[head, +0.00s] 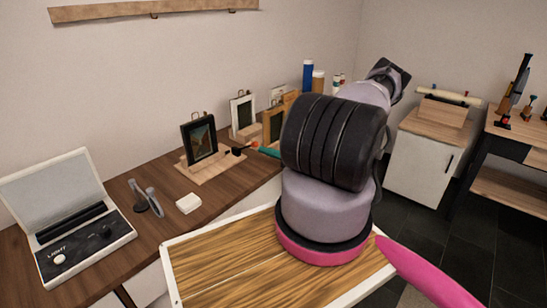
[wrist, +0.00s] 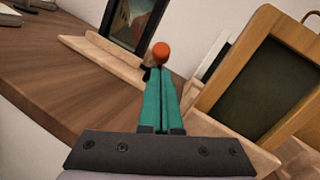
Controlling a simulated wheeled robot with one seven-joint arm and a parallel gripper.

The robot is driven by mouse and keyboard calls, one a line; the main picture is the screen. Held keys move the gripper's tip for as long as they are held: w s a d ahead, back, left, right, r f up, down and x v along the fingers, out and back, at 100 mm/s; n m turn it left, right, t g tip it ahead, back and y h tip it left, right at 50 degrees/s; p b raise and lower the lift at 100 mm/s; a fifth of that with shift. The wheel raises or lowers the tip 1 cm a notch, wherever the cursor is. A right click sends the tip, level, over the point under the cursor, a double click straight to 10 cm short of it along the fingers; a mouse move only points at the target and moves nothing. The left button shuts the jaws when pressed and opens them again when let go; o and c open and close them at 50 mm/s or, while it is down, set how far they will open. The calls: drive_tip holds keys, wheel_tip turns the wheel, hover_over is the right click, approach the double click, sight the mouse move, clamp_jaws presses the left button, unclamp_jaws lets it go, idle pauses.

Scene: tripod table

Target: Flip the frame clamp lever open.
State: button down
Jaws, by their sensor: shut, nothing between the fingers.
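A dark picture frame (head: 199,138) with a small landscape stands on a light wooden base (head: 207,167) on the brown workbench. It also shows in the wrist view (wrist: 133,20), cut off at the top. Beside its right side is the clamp lever, with an orange-red knob (head: 254,145) and a dark part below; the knob (wrist: 161,50) stands up in the wrist view. My gripper (wrist: 161,72) has teal fingers pressed together, with nothing between them. The fingertips overlap the lower edge of the knob in view; I cannot tell whether they touch. The fingers partly hide the lever.
Light-framed (head: 243,112) and wood-framed (head: 273,125) pictures stand close to the right of the lever. A light box (head: 85,240), dark-and-grey tool (head: 149,198) and white block (head: 188,203) lie at the left of the bench. Blue (head: 308,76) and tan bottles stand behind.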

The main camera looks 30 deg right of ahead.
drive_tip(key=shift+a+r, duration=0.2)
drive_tip(key=shift+r, duration=0.05)
drive_tip(key=shift+w+r, duration=0.1)
